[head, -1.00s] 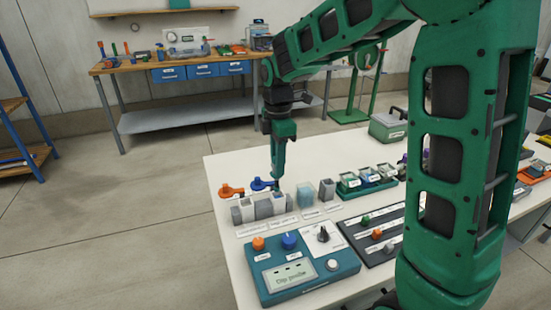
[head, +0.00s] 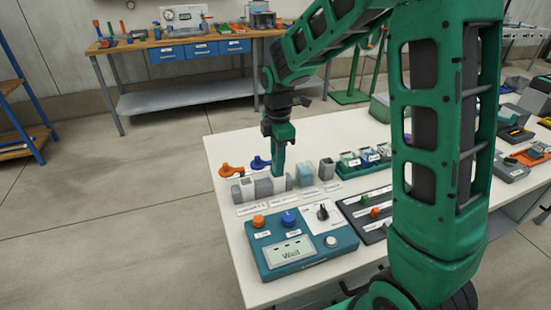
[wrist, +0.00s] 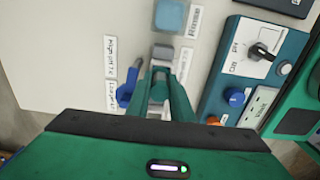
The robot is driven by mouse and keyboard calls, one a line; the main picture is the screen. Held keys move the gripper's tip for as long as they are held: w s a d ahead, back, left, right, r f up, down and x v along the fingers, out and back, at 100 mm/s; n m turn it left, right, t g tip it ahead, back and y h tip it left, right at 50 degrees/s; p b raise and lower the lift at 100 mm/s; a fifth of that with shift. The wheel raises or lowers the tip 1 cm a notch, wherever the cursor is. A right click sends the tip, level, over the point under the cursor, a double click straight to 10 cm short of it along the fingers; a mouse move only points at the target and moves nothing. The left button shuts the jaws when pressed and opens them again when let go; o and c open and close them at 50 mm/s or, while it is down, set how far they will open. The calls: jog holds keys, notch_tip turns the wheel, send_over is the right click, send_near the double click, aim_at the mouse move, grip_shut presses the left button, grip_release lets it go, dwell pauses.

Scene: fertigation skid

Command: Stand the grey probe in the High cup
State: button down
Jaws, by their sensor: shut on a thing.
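My gripper (head: 279,172) points straight down over the row of small grey and pale cups (head: 247,187) near the table's left side. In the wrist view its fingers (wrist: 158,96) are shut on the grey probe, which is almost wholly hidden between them. I cannot tell whether the probe's lower end is inside a cup. A grey cup (wrist: 163,52) stands just beyond the fingertips, and a blue cup (wrist: 170,15) stands farther off.
A teal control box (head: 300,246) with orange and blue knobs and a display reading "Wait" stands in front of the cups. Orange (head: 230,170) and blue (head: 260,163) handled parts lie behind them. A green rack (head: 362,160) stands to the right.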

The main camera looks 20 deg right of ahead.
jog(key=c, duration=1.5)
grip_release()
jog(key=shift+r, duration=3.5)
jog(key=s+d+r+m, duration=0.2)
jog(key=s+d+m, duration=0.5)
jog(key=s+d, duration=0.1)
jog(key=s+d+m, duration=0.3)
jog(key=s+m, duration=0.2)
jog(key=s, duration=0.2)
jog(key=s+d+f+m, duration=0.1)
jog(key=s+d+m, duration=0.2)
jog(key=s+m, duration=0.3)
jog(key=s+d+m, duration=0.3)
jog(key=s+m, duration=0.3)
jog(key=s, duration=0.4)
jog(key=shift+s+f, duration=0.15)
jog(key=shift+s, duration=0.05)
